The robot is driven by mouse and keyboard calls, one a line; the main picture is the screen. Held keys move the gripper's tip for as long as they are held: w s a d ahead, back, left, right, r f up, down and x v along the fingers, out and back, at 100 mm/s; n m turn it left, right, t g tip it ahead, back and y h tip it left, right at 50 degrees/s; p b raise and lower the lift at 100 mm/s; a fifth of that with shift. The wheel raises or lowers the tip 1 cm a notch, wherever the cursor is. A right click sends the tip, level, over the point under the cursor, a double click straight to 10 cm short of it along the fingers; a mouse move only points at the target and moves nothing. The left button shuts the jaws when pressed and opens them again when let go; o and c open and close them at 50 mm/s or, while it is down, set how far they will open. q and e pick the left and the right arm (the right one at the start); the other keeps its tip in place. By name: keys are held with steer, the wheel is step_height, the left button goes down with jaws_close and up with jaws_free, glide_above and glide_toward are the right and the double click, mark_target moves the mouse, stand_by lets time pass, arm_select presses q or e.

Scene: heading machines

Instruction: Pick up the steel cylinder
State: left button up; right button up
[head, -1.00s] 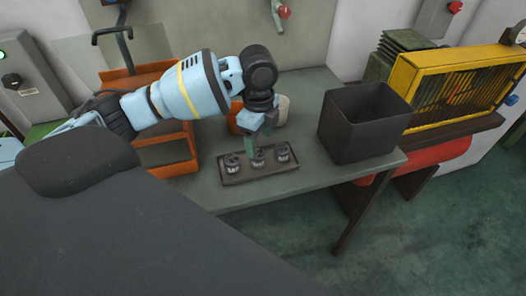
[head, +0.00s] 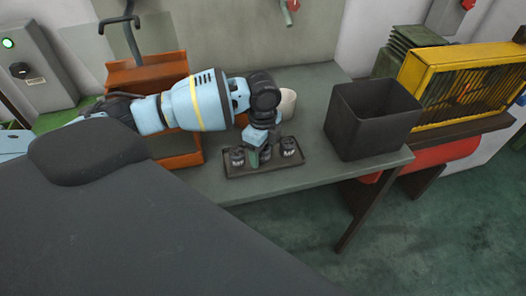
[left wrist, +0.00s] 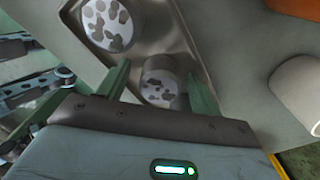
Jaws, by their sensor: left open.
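Several short steel cylinders with dark blotches stand upright in a row on a shallow tray (head: 235,171): a left one (head: 237,157), a middle one and a right one (head: 288,147). My left gripper (head: 259,155) reaches down over the tray's middle, open, partly hiding the middle cylinder. In the left wrist view, one cylinder (left wrist: 160,82) lies between the two green fingers of my left gripper (left wrist: 160,88), with a gap beside it. Another cylinder (left wrist: 113,24) stands farther off, outside the fingers. My right gripper is out of view.
The tray is on a grey-green table (head: 325,175). A dark open bin (head: 370,125) stands to the right, and a white cup-like object (head: 287,104) behind the gripper. An orange rack (head: 150,75) is at left. A yellow guarded machine (head: 460,85) is beyond the bin.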

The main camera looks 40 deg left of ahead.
arm_select(q)
steer(key=c, duration=1.3)
steer(key=shift+o, duration=0.2)
steer(key=shift+r, duration=0.1)
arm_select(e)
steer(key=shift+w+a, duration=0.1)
